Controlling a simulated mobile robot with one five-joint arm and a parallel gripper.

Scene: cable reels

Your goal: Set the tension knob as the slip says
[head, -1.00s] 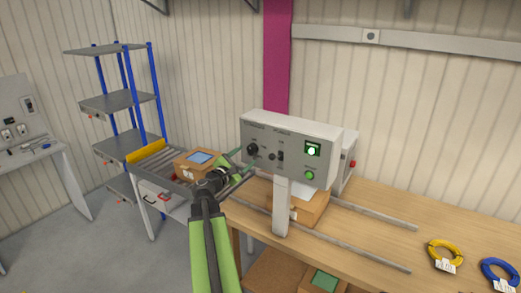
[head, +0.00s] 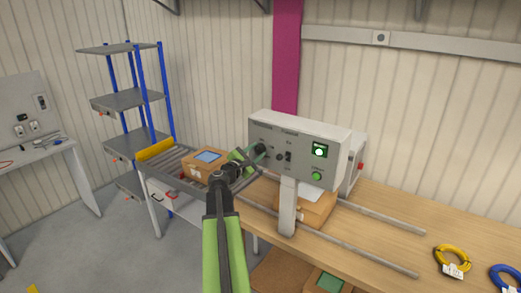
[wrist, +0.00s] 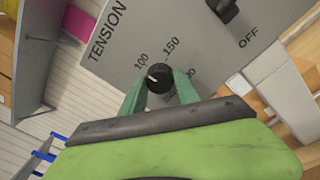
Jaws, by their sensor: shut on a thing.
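The tension knob (wrist: 159,78) is black and round with a white pointer mark, on the grey panel of the control box (head: 300,128). Labels 100 and 150 show above it; other numbers are partly hidden by my fingers. The mark points to the left, roughly toward the 100 side. My gripper (wrist: 160,88) has its two green fingertips on either side of the knob and is shut on it. In the head view my gripper (head: 254,156) reaches the panel's left part. A white paper (head: 309,188) lies beneath the box; its writing is too small to read.
A black switch (wrist: 225,8) marked OFF sits beside the knob. A lit green display (head: 319,151) and green button (head: 316,176) are further right. A carton (head: 206,162) stands on the roller conveyor to the left. Yellow (head: 453,259) and blue (head: 504,278) coils lie on the bench.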

